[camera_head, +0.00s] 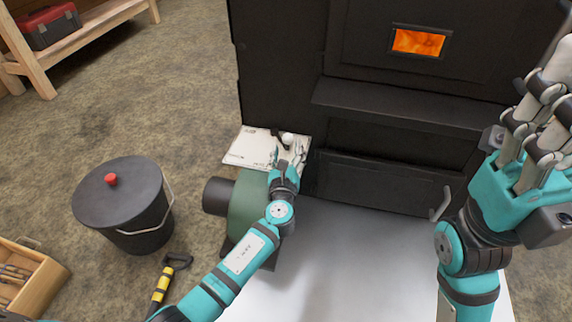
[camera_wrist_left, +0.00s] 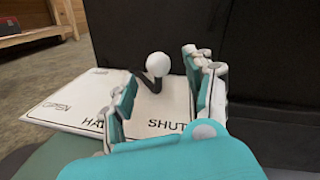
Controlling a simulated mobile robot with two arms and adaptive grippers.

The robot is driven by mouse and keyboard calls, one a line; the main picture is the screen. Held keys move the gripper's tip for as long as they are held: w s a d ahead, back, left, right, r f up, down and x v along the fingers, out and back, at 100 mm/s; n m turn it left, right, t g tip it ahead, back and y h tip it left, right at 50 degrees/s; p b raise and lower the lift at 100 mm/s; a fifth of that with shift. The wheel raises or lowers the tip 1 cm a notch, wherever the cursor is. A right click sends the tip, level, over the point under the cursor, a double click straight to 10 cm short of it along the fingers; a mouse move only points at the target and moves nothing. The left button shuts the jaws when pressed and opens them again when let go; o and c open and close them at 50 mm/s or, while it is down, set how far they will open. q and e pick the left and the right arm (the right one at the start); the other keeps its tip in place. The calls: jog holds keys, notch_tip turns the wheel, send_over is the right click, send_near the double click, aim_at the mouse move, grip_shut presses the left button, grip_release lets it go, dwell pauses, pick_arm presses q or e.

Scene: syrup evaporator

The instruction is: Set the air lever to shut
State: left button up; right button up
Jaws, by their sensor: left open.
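The air lever is a short black arm with a white ball knob (camera_head: 288,138), standing over a pale label plate (camera_head: 246,148). In the left wrist view the knob (camera_wrist_left: 158,65) shows beyond and between the fingers. The plate (camera_wrist_left: 75,97) reads OPEN at the left, a partly hidden word starting HA, then SHUT near the right finger. I cannot tell which mark the lever stands at. My left gripper (camera_head: 289,160) is open, close in front of the knob; I see no clear contact. My right gripper (camera_head: 540,125) is raised at the right, away from the lever.
A black evaporator firebox (camera_head: 400,130) with a glowing window (camera_head: 418,41) rises behind the plate. A green blower (camera_head: 245,210) stands below my left gripper. A lidded black bucket (camera_head: 120,200), a wooden tool box (camera_head: 35,285) and a yellow-black handled tool (camera_head: 163,282) are at the left.

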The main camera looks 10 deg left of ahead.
pick_arm(q)
jog(key=s+d, duration=0.1)
jog(key=s, duration=0.5)
jog(key=shift+s, duration=0.4)
